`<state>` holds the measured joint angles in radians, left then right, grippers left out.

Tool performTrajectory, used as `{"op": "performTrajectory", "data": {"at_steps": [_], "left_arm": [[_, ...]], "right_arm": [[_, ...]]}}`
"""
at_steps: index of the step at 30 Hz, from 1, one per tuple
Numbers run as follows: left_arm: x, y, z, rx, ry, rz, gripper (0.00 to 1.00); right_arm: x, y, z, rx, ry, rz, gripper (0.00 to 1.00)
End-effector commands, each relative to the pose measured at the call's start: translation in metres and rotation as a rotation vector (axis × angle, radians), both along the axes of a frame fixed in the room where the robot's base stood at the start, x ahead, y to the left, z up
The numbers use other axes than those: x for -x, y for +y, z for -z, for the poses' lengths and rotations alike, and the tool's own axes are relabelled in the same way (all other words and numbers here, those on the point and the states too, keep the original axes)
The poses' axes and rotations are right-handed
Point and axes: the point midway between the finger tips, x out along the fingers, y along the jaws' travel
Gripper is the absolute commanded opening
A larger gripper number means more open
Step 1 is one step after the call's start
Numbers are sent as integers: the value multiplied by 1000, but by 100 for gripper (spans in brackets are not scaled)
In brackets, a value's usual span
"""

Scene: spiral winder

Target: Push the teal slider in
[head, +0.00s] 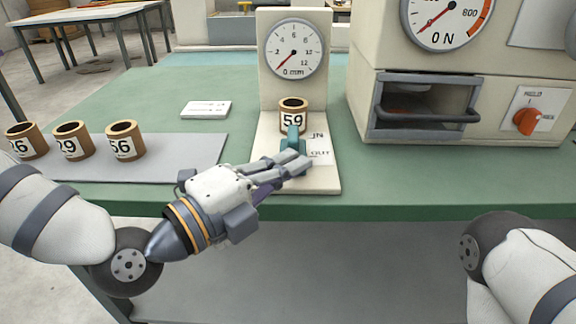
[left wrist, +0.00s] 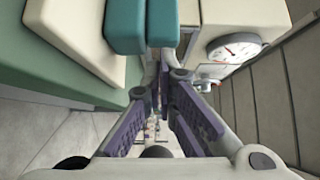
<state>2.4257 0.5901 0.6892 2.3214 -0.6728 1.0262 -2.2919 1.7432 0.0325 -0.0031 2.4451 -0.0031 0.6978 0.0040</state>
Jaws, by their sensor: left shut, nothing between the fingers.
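The teal slider (head: 292,143) stands on the cream gauge stand (head: 265,165), just in front of the brown tube marked 59 (head: 293,121). In the left wrist view the slider (left wrist: 127,25) shows large at the top. My left gripper (head: 303,160) is shut and empty, with its fingertips at the near side of the slider. I cannot tell whether they touch it. It also shows in the left wrist view (left wrist: 165,85). The dial (head: 293,48) above the tube reads near 0 mm. My right gripper is out of view.
Several numbered brown tubes (head: 72,140) stand on a grey mat (head: 190,158) at the left. A small white card (head: 206,109) lies behind the mat. A large machine with a drawer handle (head: 425,113) and red knob (head: 527,121) stands at the right.

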Motion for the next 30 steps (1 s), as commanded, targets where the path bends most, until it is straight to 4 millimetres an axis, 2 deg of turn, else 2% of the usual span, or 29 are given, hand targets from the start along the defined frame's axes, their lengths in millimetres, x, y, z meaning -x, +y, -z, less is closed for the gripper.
{"op": "performTrajectory", "data": {"at_steps": [5,12,15,30], "left_arm": [[-8,0,0,-2,-4,-1,0],[-54,0,1,-3,-3,-1,0],[-64,0,1,-3,0,0,0],[-69,1,-1,0,-3,-4,0]], "right_arm": [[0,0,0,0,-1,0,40],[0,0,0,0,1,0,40],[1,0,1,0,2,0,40],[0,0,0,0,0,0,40]]}}
